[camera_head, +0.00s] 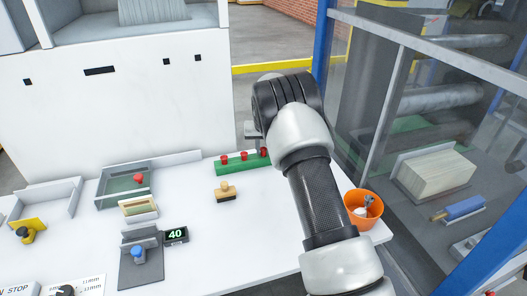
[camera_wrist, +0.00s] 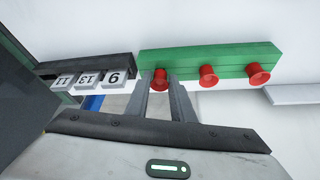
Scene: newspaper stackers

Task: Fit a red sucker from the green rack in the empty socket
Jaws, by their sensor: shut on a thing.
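The green rack (camera_head: 238,166) stands at the back of the white table in the head view, with red suckers along it. In the wrist view the green rack (camera_wrist: 215,58) carries three red suckers. My gripper (camera_wrist: 160,78) is shut on the leftmost red sucker (camera_wrist: 161,82), still at the rack. The middle sucker (camera_wrist: 208,76) and the right sucker (camera_wrist: 258,74) stand free beside it. My arm hides part of the rack's right side in the head view. I cannot make out the empty socket in either view.
Numbered blocks (camera_wrist: 88,79) sit left of the rack in the wrist view. A wooden-handled stamp (camera_head: 226,192) lies in front of the rack. An orange pot (camera_head: 363,208) stands right of my arm. A glass panel borders the right. The table's front middle is clear.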

